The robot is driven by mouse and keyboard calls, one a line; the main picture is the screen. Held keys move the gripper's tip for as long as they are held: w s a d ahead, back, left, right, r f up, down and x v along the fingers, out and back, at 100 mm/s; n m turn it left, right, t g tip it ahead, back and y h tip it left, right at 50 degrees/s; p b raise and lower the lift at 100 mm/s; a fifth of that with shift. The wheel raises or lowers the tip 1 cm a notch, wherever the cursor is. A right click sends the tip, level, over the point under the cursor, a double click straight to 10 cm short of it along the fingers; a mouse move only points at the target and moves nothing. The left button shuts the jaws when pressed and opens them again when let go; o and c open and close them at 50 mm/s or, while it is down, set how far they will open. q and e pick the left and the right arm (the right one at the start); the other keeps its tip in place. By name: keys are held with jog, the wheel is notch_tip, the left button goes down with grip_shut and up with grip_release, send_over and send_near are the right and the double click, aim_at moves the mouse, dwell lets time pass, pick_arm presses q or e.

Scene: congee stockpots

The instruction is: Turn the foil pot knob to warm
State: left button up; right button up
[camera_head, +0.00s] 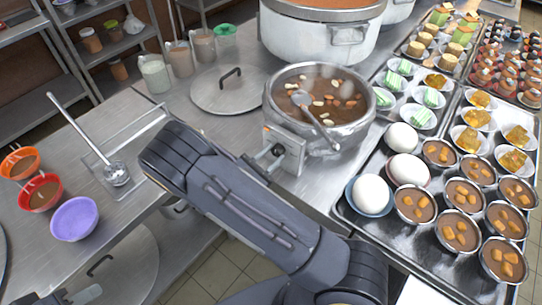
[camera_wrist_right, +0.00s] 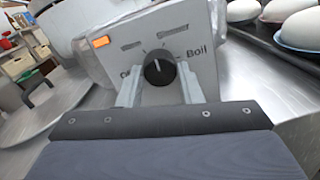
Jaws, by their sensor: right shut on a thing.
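The foil pot (camera_head: 330,135), silvery and full of brown congee with a ladle (camera_head: 318,120), stands mid-counter. Its control box (camera_head: 288,148) faces my right arm. In the right wrist view the black knob (camera_wrist_right: 159,68) sits on the grey panel (camera_wrist_right: 200,35); its white pointer line points about straight up. "Boil" is readable at right; the left label is partly hidden, and the upper marks are too blurred to read. My right gripper (camera_wrist_right: 158,88) is shut on the knob, one finger on each side; it also shows in the head view (camera_head: 268,160). Part of my left gripper (camera_head: 75,296) shows at the bottom left edge.
An orange light (camera_wrist_right: 101,41) shows on the panel. A lid (camera_head: 229,90) lies left of the pot, and a large white stockpot (camera_head: 315,38) stands behind. A tray (camera_head: 345,215) with eggs and dessert bowls is close on the right. Coloured bowls (camera_head: 74,218) stand at left.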

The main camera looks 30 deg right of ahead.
jog(key=n+p, duration=0.1)
jog(key=n, duration=0.5)
jog(key=shift+t, duration=0.3)
jog(key=shift+n, duration=0.4)
jog(key=o, duration=1)
jog(key=shift+s, duration=0.1)
jog(key=b+v, duration=0.2)
jog(key=v, duration=0.5)
jog(key=shift+s+a, duration=0.1)
jog(key=shift+a, duration=0.3)
